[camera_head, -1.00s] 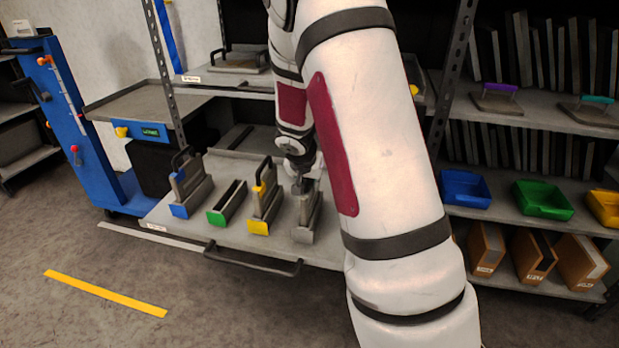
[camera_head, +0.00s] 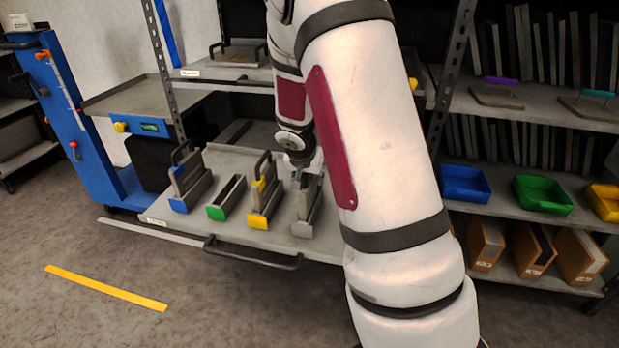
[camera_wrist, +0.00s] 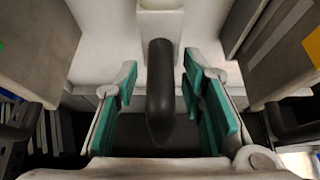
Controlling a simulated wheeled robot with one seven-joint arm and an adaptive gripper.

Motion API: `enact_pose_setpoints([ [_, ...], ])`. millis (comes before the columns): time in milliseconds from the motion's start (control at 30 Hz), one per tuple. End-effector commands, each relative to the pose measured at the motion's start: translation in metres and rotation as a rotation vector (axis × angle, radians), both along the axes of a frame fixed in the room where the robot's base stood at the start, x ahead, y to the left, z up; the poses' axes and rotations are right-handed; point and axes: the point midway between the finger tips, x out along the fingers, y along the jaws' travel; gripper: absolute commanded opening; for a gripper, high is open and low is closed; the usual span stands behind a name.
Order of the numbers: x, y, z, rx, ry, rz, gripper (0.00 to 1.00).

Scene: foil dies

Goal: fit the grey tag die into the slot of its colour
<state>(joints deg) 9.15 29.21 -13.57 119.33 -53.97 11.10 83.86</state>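The grey tag die (camera_head: 313,190) stands upright in the grey-fronted slot (camera_head: 304,228), the rightmost of the row on the pull-out shelf. My arm hides part of it, so how deep it sits is hard to tell. My gripper (camera_head: 300,172) is just above the die. In the wrist view, my gripper's teal pads (camera_wrist: 160,115) are spread apart. A dark handle (camera_wrist: 160,85) lies between them, with a gap on both sides, so it is not held.
A blue-marked die (camera_head: 185,175) stands in the blue slot and a yellow-marked die (camera_head: 264,188) in the yellow slot. The green slot (camera_head: 227,198) between them is empty. Coloured bins (camera_head: 465,186) and a rack post stand to the right.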

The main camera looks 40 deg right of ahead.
Motion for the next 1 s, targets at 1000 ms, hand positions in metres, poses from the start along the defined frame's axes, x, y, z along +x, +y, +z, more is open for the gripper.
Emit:
enact_pose_setpoints([
  [1000,-0.078,0.069,0.15,-0.013,0.059,0.06,0.36],
])
